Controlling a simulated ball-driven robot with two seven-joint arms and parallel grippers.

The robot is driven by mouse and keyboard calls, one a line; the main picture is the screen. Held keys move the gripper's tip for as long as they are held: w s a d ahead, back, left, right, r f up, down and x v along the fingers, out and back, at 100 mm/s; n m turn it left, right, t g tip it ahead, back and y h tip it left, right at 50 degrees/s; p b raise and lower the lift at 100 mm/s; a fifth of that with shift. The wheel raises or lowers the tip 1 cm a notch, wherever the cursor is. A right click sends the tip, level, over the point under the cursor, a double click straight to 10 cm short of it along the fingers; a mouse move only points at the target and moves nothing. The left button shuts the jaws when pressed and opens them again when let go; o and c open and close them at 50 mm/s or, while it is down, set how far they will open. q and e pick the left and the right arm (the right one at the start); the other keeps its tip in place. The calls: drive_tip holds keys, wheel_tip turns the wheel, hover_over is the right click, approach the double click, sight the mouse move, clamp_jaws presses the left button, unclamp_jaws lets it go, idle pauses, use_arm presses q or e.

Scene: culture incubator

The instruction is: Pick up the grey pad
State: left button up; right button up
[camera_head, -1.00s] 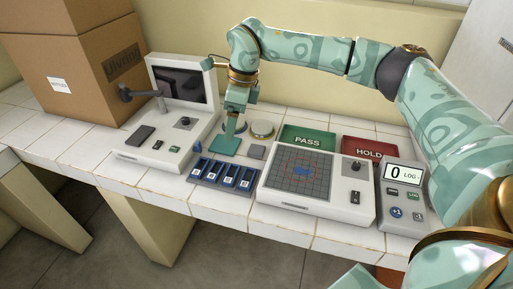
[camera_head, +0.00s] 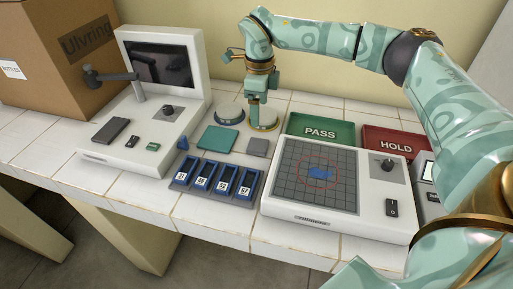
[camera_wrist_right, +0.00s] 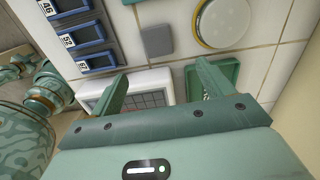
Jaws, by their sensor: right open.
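The grey pad (camera_head: 257,147) is a small flat square lying on the white tiled bench, between the teal pad (camera_head: 217,138) and the grid-topped device. It also shows in the right wrist view (camera_wrist_right: 157,40), just beyond the gap between my fingers. My right gripper (camera_head: 258,120) points down behind the grey pad, in front of part of a round brass-rimmed disc. In the wrist view my right gripper (camera_wrist_right: 160,76) is open, its two fingers apart with nothing between them. My left gripper is not in view.
A rack of blue-framed slides (camera_head: 215,178) lies in front of the pads. The grid-topped device (camera_head: 375,215) stands to the right, with green PASS (camera_head: 320,129) and red HOLD (camera_head: 395,142) trays behind it. A screen device (camera_head: 150,110) and a cardboard box (camera_head: 60,60) stand left.

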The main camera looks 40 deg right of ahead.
drive_tip(key=b, duration=0.2)
hover_over(258, 144)
drive_tip(key=f, duration=0.7)
drive_tip(key=shift+w+d, duration=0.1)
drive_tip(key=shift+d, duration=0.15)
drive_tip(key=shift+a+f, duration=0.1)
drive_tip(key=shift+f, duration=0.35)
wheel_tip(258, 144, down, 5)
drive_tip(key=shift+a+r+b, duration=0.15)
drive_tip(key=shift+b, duration=0.9)
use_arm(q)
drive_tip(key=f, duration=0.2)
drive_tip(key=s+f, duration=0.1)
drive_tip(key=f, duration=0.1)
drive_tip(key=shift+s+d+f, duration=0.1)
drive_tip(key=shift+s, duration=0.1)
use_arm(e)
drive_tip(key=shift+r, duration=0.15)
drive_tip(key=c, duration=1.1)
